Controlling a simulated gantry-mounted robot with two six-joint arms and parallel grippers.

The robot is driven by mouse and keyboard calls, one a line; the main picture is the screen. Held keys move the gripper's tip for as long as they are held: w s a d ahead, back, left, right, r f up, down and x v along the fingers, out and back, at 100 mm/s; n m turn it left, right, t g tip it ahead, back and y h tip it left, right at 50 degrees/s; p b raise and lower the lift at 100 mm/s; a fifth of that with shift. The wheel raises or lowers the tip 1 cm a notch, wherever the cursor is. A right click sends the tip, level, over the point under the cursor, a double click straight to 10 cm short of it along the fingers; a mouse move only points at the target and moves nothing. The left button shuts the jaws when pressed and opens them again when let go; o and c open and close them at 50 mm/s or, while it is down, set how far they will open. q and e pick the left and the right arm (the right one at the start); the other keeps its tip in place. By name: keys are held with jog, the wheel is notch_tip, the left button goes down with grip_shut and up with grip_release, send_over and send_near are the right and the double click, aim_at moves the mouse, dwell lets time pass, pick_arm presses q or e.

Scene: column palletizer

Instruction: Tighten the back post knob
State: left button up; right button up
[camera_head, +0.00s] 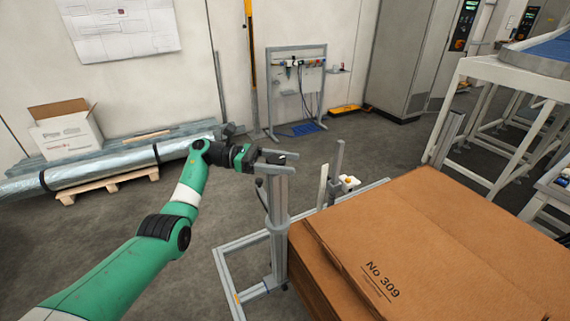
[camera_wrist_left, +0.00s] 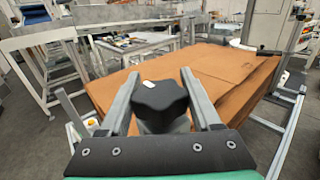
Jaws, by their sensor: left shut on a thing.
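The back post knob (camera_wrist_left: 160,101) is a black lobed knob with a small white mark on top. In the wrist view it sits between the two grey fingers of my left gripper (camera_head: 280,160), which is shut on it. In the head view the gripper is at the top of the grey post (camera_head: 278,215), and the knob shows only as a small dark shape between the fingers. The post stands upright on a grey frame (camera_head: 238,285) beside the cardboard stack. My right gripper is not in view.
A stack of brown cardboard sheets (camera_head: 430,240) marked No 309 fills the right front. Another upright post (camera_head: 338,160) stands behind it. A white conveyor frame (camera_head: 500,75) is at the right. Wrapped rolls (camera_head: 110,165) lie on a pallet at the left.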

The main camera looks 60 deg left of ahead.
pick_arm(q)
jog(key=o, duration=1.4)
jog(key=shift+c, duration=0.2)
jog(key=shift+s+a, duration=0.3)
jog(key=b+v, duration=0.1)
jog(key=v, duration=0.9)
jog(key=shift+s+a, duration=0.2)
jog(key=shift+s, duration=0.1)
jog(key=shift+w, duration=0.1)
